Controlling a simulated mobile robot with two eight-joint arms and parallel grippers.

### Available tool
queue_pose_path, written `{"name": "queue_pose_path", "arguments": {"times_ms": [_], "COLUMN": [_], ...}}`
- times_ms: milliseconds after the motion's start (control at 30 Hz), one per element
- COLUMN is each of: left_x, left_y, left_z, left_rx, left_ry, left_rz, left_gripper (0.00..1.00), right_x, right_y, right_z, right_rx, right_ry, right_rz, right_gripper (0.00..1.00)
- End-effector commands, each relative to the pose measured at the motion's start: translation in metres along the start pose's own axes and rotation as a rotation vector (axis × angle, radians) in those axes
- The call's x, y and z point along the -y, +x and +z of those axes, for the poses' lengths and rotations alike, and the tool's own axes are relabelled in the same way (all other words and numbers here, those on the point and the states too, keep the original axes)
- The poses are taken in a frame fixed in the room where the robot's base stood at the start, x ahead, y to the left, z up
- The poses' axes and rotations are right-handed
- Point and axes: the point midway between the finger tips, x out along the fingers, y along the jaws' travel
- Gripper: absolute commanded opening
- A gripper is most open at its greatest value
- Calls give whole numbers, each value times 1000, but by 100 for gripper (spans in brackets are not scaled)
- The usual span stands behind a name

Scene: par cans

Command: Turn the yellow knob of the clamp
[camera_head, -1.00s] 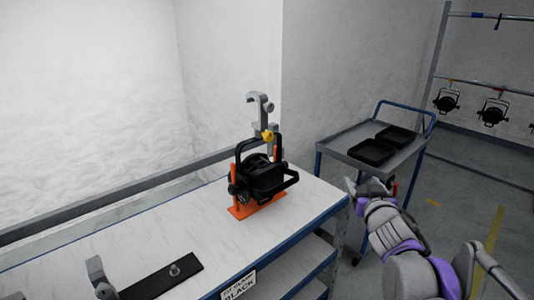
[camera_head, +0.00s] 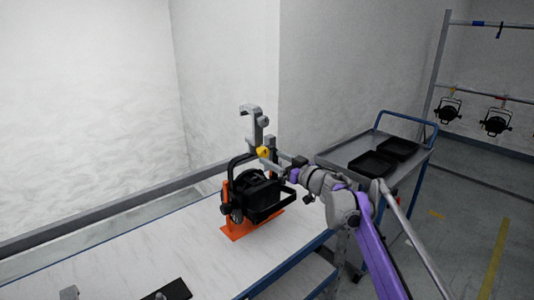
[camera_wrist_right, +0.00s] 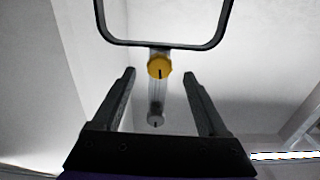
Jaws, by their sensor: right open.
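The yellow knob (camera_head: 263,152) sits on the grey hook clamp (camera_head: 252,122), which stands upright above the black par can (camera_head: 258,194) in its orange stand (camera_head: 238,233). In the right wrist view the yellow knob (camera_wrist_right: 159,67) shows ahead, just beyond the fingertips and between them, with the black yoke (camera_wrist_right: 165,44) above it. My right gripper (camera_wrist_right: 160,75) is open and empty; the fingers do not touch the knob. In the head view my right gripper (camera_head: 281,163) is just right of the knob.
The par can stands on a white workbench (camera_head: 130,257) with a blue edge. A dark plate (camera_head: 172,291) lies near the front. A grey cart (camera_head: 345,151) with black trays stands behind my right arm. More lamps hang on a rack (camera_head: 480,95) at right.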

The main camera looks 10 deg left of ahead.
Motion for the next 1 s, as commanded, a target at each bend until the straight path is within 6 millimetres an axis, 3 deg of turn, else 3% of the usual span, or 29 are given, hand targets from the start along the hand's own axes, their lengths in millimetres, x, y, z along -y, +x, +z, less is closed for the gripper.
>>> {"name": "queue_pose_path", "arguments": {"times_ms": [100, 300, 667, 1000], "left_x": [0, 0, 0, 0], "left_y": [-6, -11, -12, -12], "left_z": [-5, -9, -10, -10], "left_rx": [-4, -7, -7, -7], "left_ry": [0, 0, 0, 0], "left_rz": [0, 0, 0, 0], "left_gripper": [50, 50, 50, 50], "right_x": [0, 0, 0, 0], "right_y": [19, 35, 39, 39], "right_z": [-2, -2, 0, 0], "right_rx": [-1, -1, 0, 0], "right_ry": [-1, 0, 0, 0], "right_rz": [0, 1, 2, 2], "right_gripper": [76, 76, 76, 19]}}
